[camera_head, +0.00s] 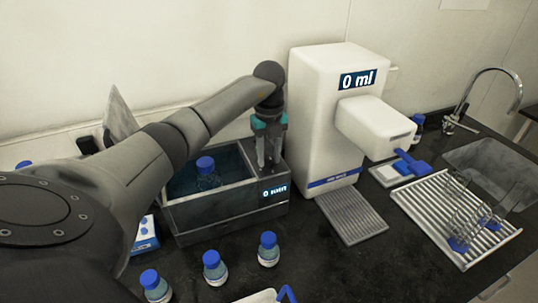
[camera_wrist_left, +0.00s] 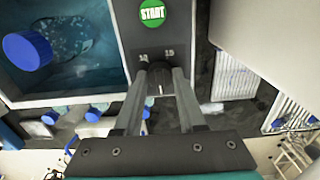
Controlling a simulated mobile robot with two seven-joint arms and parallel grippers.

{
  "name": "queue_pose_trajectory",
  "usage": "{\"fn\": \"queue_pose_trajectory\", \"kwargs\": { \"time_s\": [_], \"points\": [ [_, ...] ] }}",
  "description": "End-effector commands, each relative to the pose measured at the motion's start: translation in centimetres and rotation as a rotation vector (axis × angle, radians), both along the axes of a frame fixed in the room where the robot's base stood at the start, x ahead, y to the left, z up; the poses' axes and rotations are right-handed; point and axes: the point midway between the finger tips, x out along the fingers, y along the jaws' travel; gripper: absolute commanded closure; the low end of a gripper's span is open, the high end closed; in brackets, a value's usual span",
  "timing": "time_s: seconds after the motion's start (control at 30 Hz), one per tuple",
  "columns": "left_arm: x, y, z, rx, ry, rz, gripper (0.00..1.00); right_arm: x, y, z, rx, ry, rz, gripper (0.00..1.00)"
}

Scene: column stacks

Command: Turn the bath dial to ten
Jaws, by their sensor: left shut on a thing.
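The water bath (camera_head: 230,205) is a grey open box with a blue-capped bottle (camera_head: 207,172) in its water. Its small display (camera_head: 275,191) seems to read 0 min. In the left wrist view, the dark dial (camera_wrist_left: 160,86) sits below a green START button (camera_wrist_left: 152,13), with small numbers beside it that I cannot read surely. A light mark shows on the dial. My left gripper (camera_head: 268,163) points down over the bath's right end. In the left wrist view its fingers (camera_wrist_left: 160,74) are shut on the dial, one on each side. My right gripper is out of view.
A white dispenser (camera_head: 325,110) showing 0 ml stands right of the bath, close to my left gripper. Several blue-capped bottles (camera_head: 213,267) stand in front of the bath. A drying rack (camera_head: 450,215) and a sink (camera_head: 495,165) lie at the right.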

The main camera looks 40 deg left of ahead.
Motion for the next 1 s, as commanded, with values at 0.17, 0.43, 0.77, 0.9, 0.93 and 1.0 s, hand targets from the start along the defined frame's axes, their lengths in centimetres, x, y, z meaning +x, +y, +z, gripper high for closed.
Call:
{"fn": "queue_pose_trajectory", "kwargs": {
  "time_s": [0.17, 0.43, 0.77, 0.9, 0.93, 1.0],
  "points": [
    [-0.01, 0.11, 0.07, 0.001, 0.000, -0.058, 1.00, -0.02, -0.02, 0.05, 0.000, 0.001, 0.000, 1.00],
    [0.02, 0.14, 0.11, 0.002, 0.000, -0.256, 1.00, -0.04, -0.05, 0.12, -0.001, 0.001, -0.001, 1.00],
    [0.04, 0.09, 0.11, 0.001, 0.000, -0.570, 1.00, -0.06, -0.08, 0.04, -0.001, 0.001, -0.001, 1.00],
    [0.04, 0.12, 0.10, 0.002, -0.001, -0.703, 1.00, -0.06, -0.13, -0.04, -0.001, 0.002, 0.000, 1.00],
    [0.05, 0.11, 0.11, 0.001, -0.002, -0.731, 1.00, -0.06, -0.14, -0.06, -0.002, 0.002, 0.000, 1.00],
    [0.06, 0.11, 0.11, 0.001, -0.002, -0.798, 1.00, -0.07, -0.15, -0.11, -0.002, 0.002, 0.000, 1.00]
  ]
}}
